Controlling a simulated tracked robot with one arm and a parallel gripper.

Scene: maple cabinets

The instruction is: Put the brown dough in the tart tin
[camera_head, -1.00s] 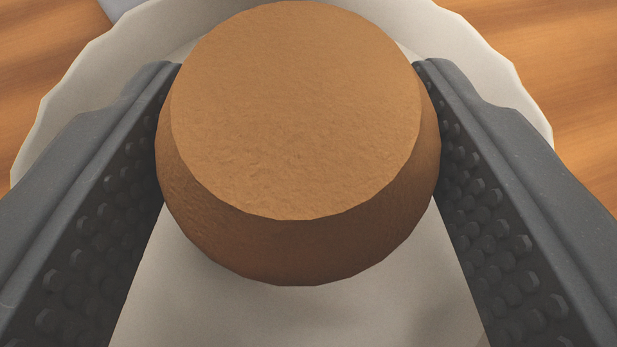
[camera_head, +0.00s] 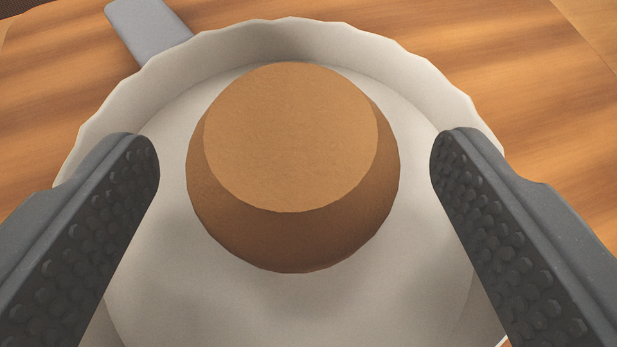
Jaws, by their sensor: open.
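The brown dough (camera_head: 290,140) is a rounded lump with a flat top. It sits inside the white tart tin (camera_head: 300,45), on its floor, near the middle. The tin has a wavy, fluted rim; its near edge is mostly out of view. My gripper (camera_head: 295,160) is open, with one dark, studded finger on each side of the dough. Clear gaps show between both fingers and the dough, so it is not held. The fingers reach over the tin from the near side.
The tin stands on a wooden surface (camera_head: 555,120) with free room to the left and right. A grey flat object (camera_head: 148,28), like a handle, lies just behind the tin at the upper left. A surface edge shows at the upper right.

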